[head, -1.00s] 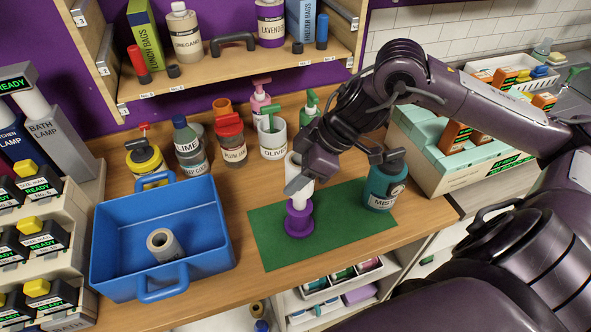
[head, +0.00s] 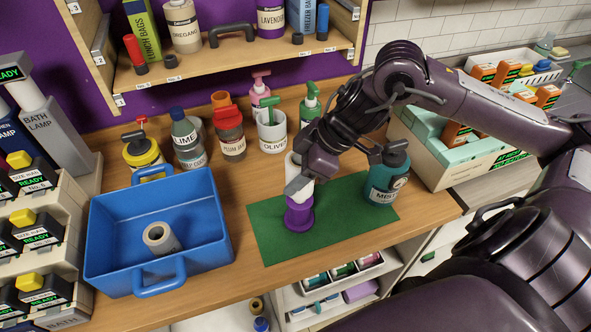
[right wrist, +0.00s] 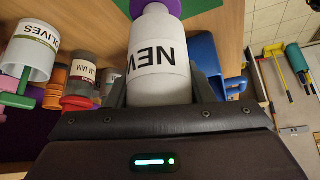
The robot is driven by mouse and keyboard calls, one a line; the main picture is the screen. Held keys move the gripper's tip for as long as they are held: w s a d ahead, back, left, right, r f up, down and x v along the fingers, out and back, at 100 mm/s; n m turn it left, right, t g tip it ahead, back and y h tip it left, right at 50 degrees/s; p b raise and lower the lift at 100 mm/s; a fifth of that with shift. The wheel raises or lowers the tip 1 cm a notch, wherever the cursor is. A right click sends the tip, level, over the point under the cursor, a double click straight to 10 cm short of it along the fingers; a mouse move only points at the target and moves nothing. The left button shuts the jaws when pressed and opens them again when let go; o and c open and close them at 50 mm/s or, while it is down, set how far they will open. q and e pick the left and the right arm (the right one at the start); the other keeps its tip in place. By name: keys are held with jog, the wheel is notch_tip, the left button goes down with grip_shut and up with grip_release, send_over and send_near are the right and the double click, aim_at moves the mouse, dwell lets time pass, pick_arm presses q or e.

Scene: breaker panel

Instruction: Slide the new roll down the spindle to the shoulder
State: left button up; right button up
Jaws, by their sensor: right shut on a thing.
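The new roll (head: 294,172) is white and stands roughly upright over the purple spindle base (head: 299,216) on the green mat. In the right wrist view the roll (right wrist: 159,62) shows the letters "NEW" and a narrower white end towards the purple part (right wrist: 180,8). My right gripper (head: 299,187) is shut on the roll, with a finger on either side of it. The fingers and wrist hide part of the roll, and I cannot tell whether it touches the shoulder. My left gripper is not in view.
A teal bottle (head: 386,180) stands close right of the spindle on the mat (head: 340,215). A blue tote (head: 100,240) at the left holds an empty-looking roll (head: 160,239). Several bottles and pump dispensers stand behind. The mat's front is clear.

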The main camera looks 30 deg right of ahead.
jog(key=shift+f+b, duration=1.2)
jog(key=shift+f, duration=0.4)
jog(key=o, duration=1)
jog(key=shift+o, duration=0.2)
jog(key=b+v, duration=0.2)
jog(key=b, duration=0.1)
jog(key=shift+s+d, duration=0.1)
jog(key=shift+d, duration=0.05)
jog(key=b+v, duration=0.2)
jog(key=v, duration=0.3)
jog(key=shift+r+b, duration=0.35)
jog(key=shift+r, duration=0.05)
